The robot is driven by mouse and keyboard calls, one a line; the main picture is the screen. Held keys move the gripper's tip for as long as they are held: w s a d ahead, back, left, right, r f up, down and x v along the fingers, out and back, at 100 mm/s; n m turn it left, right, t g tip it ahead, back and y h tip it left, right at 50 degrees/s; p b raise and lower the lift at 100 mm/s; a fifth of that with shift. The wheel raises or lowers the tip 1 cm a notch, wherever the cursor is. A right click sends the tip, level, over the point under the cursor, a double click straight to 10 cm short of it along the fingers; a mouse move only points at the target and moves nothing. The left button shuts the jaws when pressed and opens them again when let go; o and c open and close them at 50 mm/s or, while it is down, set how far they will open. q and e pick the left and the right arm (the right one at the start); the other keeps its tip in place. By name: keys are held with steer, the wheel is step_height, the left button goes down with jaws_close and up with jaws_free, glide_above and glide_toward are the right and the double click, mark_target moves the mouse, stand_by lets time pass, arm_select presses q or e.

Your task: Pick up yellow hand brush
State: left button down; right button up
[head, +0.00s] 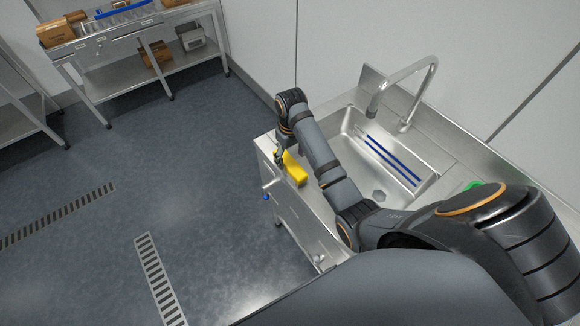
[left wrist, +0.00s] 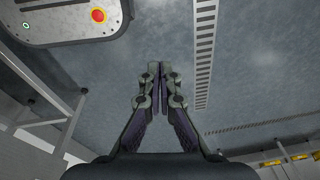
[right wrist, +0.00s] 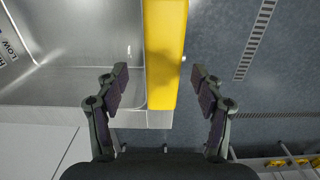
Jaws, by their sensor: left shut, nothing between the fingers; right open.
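The yellow hand brush (head: 294,167) lies on the left edge of the steel sink counter in the head view. In the right wrist view the yellow brush (right wrist: 165,55) runs up the picture, beside the sink basin. My right gripper (right wrist: 160,80) is open, with one finger on each side of the brush's near end and apart from it in the picture. In the head view my right gripper (head: 279,158) is at the counter edge by the brush, partly hidden by its own arm. My left gripper (left wrist: 160,68) is shut and empty above the floor.
A green item (head: 473,185) lies on the counter's right part. A steel table (head: 95,45) with boxes stands at the back left. The floor between is clear.

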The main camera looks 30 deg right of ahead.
mark_target(290, 163)
steer(key=shift+s+a+f+p, duration=0.15)
steer(key=shift+f+p, duration=0.1)
steer(key=shift+f, duration=0.35)
steer(key=shift+w+a+f+p, duration=0.1)
steer(key=shift+f+p, duration=0.1)
steer(key=shift+f, duration=1.05)
steer(key=shift+d+f, duration=0.1)
steer(key=c, duration=1.3)
arm_select(q)
steer(key=shift+s+a+r, duration=0.2)
steer(key=shift+s+r, duration=0.15)
steer(key=shift+s, duration=0.2)
steer(key=shift+s+a+r, duration=0.2)
steer(key=shift+s+r, duration=0.15)
steer(key=shift+s, duration=0.2)
arm_select(e)
steer(key=shift+c, duration=0.2)
